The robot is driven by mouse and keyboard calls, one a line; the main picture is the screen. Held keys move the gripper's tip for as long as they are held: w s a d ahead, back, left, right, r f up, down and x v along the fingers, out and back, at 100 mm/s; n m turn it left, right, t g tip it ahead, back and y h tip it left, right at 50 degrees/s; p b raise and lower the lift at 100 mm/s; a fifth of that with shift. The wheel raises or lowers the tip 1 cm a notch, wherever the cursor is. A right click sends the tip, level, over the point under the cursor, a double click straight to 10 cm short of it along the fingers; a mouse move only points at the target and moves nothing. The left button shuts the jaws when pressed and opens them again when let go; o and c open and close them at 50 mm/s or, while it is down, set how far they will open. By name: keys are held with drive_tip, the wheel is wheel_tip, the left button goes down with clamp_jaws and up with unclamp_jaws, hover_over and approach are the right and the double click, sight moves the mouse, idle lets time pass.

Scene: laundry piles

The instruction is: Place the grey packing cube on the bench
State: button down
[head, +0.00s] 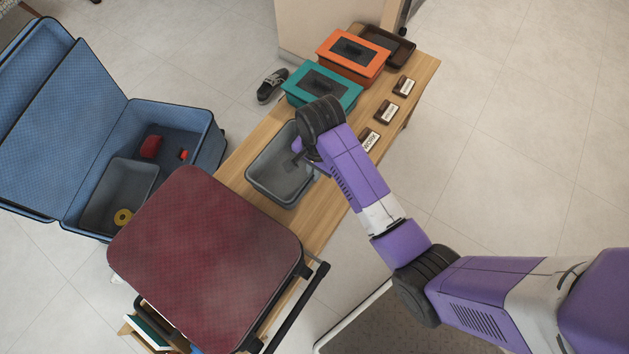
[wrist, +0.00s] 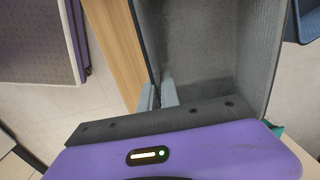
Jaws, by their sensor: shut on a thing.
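The grey packing cube (head: 262,178) is an open, empty box over the middle of the wooden bench (head: 322,222), between the teal box and the dark red suitcase. My gripper (head: 309,168) is shut on its right wall, one finger inside and one outside. In the wrist view the cube's grey interior (wrist: 225,45) fills the upper right, with my gripper (wrist: 160,95) clamped at its wall. I cannot tell whether its base touches the bench. Another grey open box (head: 108,212) lies inside the open blue suitcase.
A teal box (head: 342,95), an orange box (head: 372,61) and a dark tray (head: 398,45) fill the far bench end. Several label blocks (head: 403,86) line its right edge. A dark red suitcase (head: 205,260) covers the near end. The blue suitcase (head: 90,115) stands left; a shoe (head: 271,86) lies beyond.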

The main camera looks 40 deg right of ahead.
drive_tip(key=shift+f+b, duration=0.65)
drive_tip(key=shift+f, duration=2.3)
drive_tip(key=shift+f, duration=0.1)
drive_tip(key=c, duration=1.6)
unclamp_jaws()
